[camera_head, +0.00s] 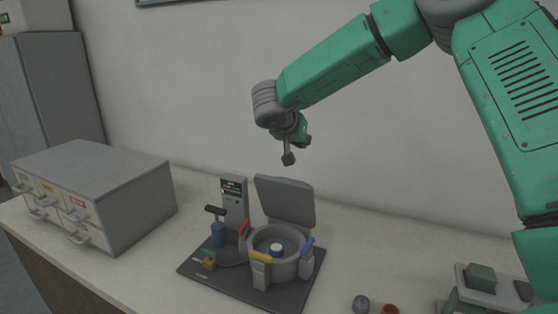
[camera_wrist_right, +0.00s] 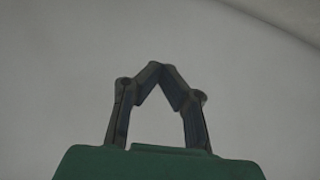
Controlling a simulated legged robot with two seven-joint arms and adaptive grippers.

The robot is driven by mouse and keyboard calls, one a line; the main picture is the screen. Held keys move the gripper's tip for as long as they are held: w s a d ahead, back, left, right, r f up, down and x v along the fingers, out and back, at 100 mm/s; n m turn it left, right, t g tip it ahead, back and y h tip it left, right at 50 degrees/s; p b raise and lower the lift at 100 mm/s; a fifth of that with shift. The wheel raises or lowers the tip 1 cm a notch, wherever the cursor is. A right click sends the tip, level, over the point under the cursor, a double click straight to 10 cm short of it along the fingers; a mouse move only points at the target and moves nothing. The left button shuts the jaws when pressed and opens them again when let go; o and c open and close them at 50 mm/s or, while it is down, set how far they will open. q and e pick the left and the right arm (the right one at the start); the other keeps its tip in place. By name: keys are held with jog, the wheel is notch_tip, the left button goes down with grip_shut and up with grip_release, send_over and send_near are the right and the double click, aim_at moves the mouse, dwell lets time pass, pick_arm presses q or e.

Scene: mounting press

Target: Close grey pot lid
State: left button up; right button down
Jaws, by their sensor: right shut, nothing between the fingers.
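The grey pot (camera_head: 276,252) of the mounting press stands on a dark base plate (camera_head: 238,296). Its grey lid (camera_head: 285,200) is open and stands up at the pot's back edge. A white and blue round piece (camera_head: 277,248) sits inside the pot. My right gripper (camera_head: 289,160) hangs in the air above and behind the raised lid, apart from it. In the right wrist view its fingertips (camera_wrist_right: 160,68) meet, with nothing between them. My left gripper does not show.
A grey drawer cabinet (camera_head: 95,180) stands at the left of the table. Beside the pot are a control post (camera_head: 234,205) and a blue-bodied lever part (camera_head: 217,232). The wall is close behind.

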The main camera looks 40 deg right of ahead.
jog(key=shift+w+a+f+m+g+y+p, duration=0.1)
jog(key=shift+w+a+f+y, duration=0.2)
jog(key=shift+f, duration=1.2)
jog(key=shift+w+a+f+m+g+y+p, duration=0.15)
jog(key=shift+a+f+y, duration=0.25)
jog(key=shift+f, duration=1.15)
jog(key=shift+w+a+f+m+g+y+p, duration=0.15)
jog(key=shift+a+f+y, duration=0.2)
jog(key=shift+f, duration=1.15)
jog(key=shift+d+f, duration=0.1)
jog(key=shift+d, duration=0.1)
